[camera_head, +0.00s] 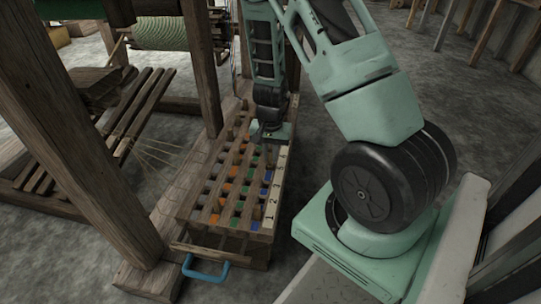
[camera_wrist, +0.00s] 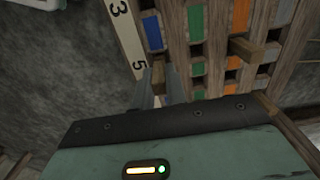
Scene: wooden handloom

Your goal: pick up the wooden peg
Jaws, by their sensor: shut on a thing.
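My gripper (camera_wrist: 160,84) reaches down over the slatted peg board, its fingers closed on a small wooden peg (camera_wrist: 158,72) beside the number strip near the 5. In the head view my gripper (camera_head: 262,143) is over the far half of the board. The wrist view shows the peg's end between the fingertips; its lower part is hidden, so I cannot tell whether it is still in its hole. Another wooden peg (camera_wrist: 246,48) stands on the board to the right in the wrist view.
The board (camera_head: 184,221) is a wooden lattice with orange, green and blue cells and a white number strip (camera_head: 271,208). A blue handle (camera_head: 206,272) is at its near end. A loom post (camera_head: 80,140) rises on the left.

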